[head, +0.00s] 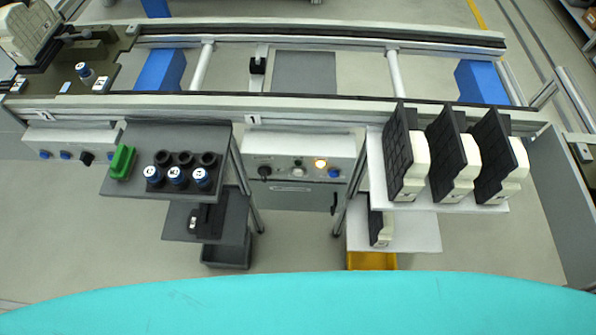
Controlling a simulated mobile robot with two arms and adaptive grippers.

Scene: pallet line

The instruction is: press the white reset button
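The white button (298,172) sits on the front panel of a grey control box (270,147) in the middle of the head view, below the conveyor. It is small, so I cannot tell whether it is pressed. On the same panel are a black knob (264,171) to its left, a lit orange lamp (320,163) to its upper right and a blue button (334,173) further right. Neither of my grippers is in view.
A dark shelf (140,190) with a green part (122,162) and blue-topped cylinders (177,177) stands left of the box. A white shelf (440,204) with black-and-cream parts (407,153) stands right. The conveyor rail (310,103) runs behind. The space before the panel looks clear.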

